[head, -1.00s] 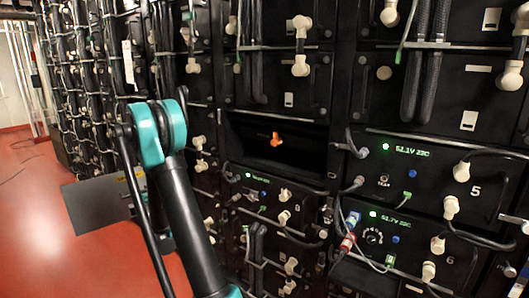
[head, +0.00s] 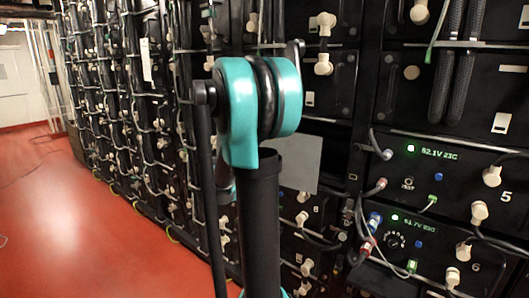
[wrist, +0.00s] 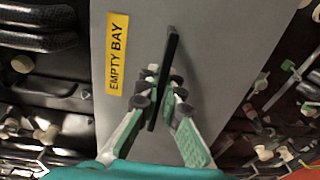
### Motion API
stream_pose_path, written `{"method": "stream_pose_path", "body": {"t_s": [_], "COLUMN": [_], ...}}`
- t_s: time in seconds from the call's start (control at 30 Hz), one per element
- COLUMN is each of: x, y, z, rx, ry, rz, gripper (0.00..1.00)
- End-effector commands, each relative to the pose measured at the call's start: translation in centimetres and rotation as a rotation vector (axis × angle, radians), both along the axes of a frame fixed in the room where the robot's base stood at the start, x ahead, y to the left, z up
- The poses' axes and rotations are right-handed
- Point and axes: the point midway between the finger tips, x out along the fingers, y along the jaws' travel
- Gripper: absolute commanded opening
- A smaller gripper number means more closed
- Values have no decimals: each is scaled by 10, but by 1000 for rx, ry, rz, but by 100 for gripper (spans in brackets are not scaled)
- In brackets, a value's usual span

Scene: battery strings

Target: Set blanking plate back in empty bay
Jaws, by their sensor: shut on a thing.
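The blanking plate (head: 297,162) is a flat grey panel. In the head view it hangs in front of the empty bay (head: 338,150), partly behind my arm. In the wrist view the plate (wrist: 225,40) fills the middle, with a yellow "EMPTY BAY" label (wrist: 116,53) and a black bar handle (wrist: 172,42). My gripper (wrist: 163,88) is shut on this handle. In the head view my gripper is hidden behind my arm. The plate and my arm cover most of the bay opening. I cannot tell how far the plate is from the bay.
Battery modules with green displays (head: 440,150) stand right of the bay. Cables (head: 365,215) and pale connectors (head: 480,212) stick out around it. Racks run back on the left beside the clear red floor (head: 60,220).

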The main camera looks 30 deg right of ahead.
Motion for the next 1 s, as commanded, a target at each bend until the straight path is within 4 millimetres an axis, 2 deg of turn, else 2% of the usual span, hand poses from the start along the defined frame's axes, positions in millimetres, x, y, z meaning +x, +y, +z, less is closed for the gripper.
{"method": "stream_pose_path", "body": {"t_s": [0.1,0.23,0.7,1.0], "x": [-22,-34,-35,-28], "y": [-10,-15,-14,-34], "z": [10,15,15,15], "rx": [-1,-1,-20,-18], "ry": [0,0,-9,-8], "rz": [-69,-104,-110,-112], "gripper": [0,0,0,0]}}
